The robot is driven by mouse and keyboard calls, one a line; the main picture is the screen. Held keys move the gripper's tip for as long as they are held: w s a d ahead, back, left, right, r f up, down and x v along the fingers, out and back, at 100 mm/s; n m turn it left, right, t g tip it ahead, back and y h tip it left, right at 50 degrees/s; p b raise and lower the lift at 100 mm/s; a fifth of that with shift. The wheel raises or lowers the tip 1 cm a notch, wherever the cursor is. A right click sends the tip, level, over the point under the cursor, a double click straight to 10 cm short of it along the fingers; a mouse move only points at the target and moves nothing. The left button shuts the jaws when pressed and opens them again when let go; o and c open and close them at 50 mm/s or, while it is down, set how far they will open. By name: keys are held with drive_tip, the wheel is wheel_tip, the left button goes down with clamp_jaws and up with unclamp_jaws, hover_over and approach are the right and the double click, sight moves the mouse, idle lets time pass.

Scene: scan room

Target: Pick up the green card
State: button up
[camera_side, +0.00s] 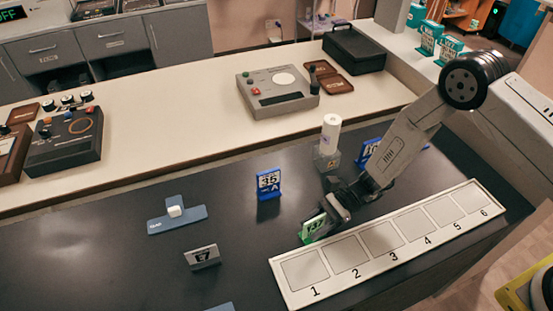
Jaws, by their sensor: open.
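The green card (313,228) stands upright in a small green holder on the dark table, just behind the numbered tray (357,264) near slot 1 and slot 2. My gripper (327,211) is low at the card, with its jaws open. The gripper covers the card's right part, and I cannot tell whether the fingers touch it.
Blue cards stand behind (268,183) and to the right (368,151), partly behind my arm. A grey card (202,257) and a blue T-shaped piece with a white block (176,219) are at left. A white cylinder (330,133) stands behind my gripper.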

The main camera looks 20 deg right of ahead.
clamp_jaws()
drive_tip(key=shift+r, duration=0.2)
drive_tip(key=shift+r, duration=0.75)
drive_tip(key=s+d+r, duration=0.6)
drive_tip(key=s+r, duration=0.5)
drive_tip(key=s, duration=0.1)
drive_tip(key=shift+s, duration=0.3)
drive_tip(key=shift+d+r, duration=0.1)
